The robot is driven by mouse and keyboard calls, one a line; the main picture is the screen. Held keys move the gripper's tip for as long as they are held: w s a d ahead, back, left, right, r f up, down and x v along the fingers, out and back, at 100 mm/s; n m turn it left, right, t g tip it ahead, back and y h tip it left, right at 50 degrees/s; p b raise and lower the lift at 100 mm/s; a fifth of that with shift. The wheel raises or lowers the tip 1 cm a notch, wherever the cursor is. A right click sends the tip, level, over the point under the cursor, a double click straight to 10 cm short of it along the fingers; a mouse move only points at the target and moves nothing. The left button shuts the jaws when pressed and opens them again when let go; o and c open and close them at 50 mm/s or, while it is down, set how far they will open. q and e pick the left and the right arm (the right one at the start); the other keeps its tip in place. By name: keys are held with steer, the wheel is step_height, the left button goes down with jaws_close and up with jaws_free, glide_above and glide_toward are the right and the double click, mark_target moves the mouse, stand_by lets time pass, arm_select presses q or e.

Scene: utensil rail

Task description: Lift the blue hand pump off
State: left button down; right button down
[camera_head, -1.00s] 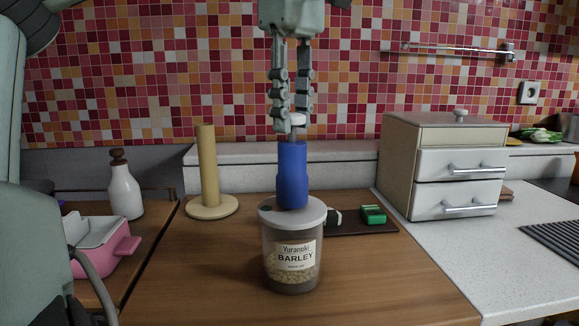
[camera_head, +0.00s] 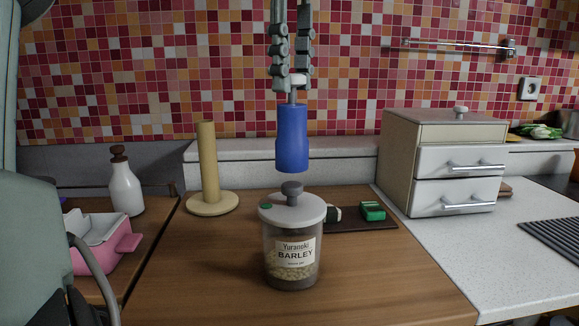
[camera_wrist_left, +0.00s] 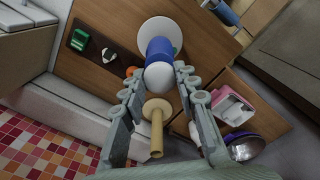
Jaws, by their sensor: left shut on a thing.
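The blue hand pump (camera_head: 291,138) hangs upright in the air, clear of the jar's lid. My left gripper (camera_head: 291,84) points down and is shut on the pump's white top. In the left wrist view the pump (camera_wrist_left: 159,50) and its white top show between the fingers of my left gripper (camera_wrist_left: 160,90). The barley jar (camera_head: 292,252) stands on the wooden counter below, with a light grey lid (camera_head: 312,209) and a dark grey knob (camera_head: 291,190) in the lid's middle. There is a gap between the pump's bottom and the knob. My right gripper is not in view.
A wooden paper-towel stand (camera_head: 208,168) is behind the jar to the left. A white bottle (camera_head: 125,190) and pink box (camera_head: 122,247) are further left. A dark tray (camera_head: 350,222) with a green item (camera_head: 372,211) and a drawer cabinet (camera_head: 400,165) stand right.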

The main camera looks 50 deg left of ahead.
arm_select(q)
steer(key=shift+r, duration=1.8)
